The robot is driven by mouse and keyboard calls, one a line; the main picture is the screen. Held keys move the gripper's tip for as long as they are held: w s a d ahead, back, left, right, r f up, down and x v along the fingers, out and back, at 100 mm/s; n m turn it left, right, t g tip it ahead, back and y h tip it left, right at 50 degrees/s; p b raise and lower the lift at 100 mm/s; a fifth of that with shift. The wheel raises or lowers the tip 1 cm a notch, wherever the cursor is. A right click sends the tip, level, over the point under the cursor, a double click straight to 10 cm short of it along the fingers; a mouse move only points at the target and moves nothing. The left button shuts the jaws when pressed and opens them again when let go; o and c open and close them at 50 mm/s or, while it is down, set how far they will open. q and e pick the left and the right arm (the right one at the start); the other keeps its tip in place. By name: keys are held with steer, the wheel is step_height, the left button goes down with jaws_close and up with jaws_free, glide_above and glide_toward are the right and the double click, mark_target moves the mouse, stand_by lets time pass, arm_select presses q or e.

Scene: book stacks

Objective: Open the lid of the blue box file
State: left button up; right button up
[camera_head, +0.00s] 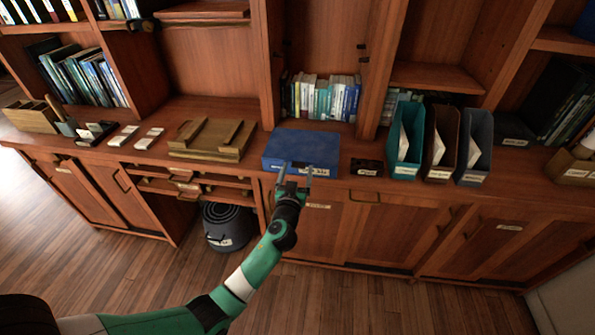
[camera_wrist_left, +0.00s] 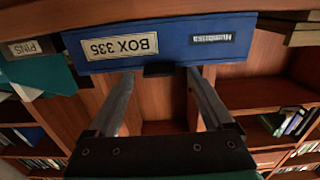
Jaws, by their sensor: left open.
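The blue box file (camera_head: 302,148) lies flat on the wooden counter with its lid closed. In the left wrist view, which is upside down, its blue front face (camera_wrist_left: 175,40) carries a "BOX 335" label and a smaller dark label. A dark tab (camera_wrist_left: 158,70) juts from the middle of that face's edge. My left gripper (camera_head: 296,170) is open and empty at the front of the box. In the wrist view its two fingers (camera_wrist_left: 160,78) lie either side of the tab; I cannot tell whether they touch the box. My right gripper is not in view.
Wooden trays (camera_head: 210,138) stand left of the box. A small dark holder (camera_head: 367,167) and a teal magazine file (camera_head: 407,142) stand to its right. Books (camera_head: 322,98) fill the shelf behind.

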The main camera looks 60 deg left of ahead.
arm_select(q)
steer(key=shift+w+a, duration=0.4)
steer(key=shift+a, duration=0.15)
jaws_close()
